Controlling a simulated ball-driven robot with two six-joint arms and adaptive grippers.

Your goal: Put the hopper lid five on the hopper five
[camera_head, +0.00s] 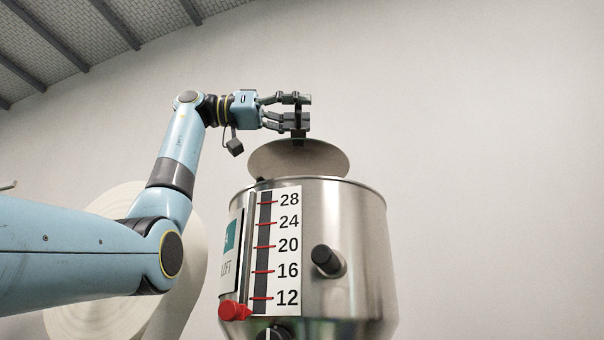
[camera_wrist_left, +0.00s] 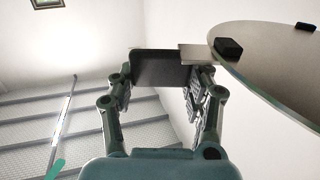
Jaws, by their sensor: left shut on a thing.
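The hopper lid five (camera_head: 298,160) is a round metal disc with a dark handle, seen from below above the hopper. My left gripper (camera_head: 298,112) is shut on the lid's handle and holds the lid tilted over the hopper's rim. In the left wrist view the fingers (camera_wrist_left: 160,92) close on the dark handle plate (camera_wrist_left: 160,68), and the lid's disc (camera_wrist_left: 275,60) extends to the right. The hopper five (camera_head: 350,235) is a steel drum with a numbered scale. The lid's lower edge is near the rim; I cannot tell if they touch. My right gripper is out of view.
A large white roll (camera_head: 100,310) stands behind my left arm. A dark knob (camera_head: 327,261) juts from the hopper's front, and a red part (camera_head: 234,311) sits at its lower left. The wall at right is bare. Stairs (camera_wrist_left: 60,125) show in the left wrist view.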

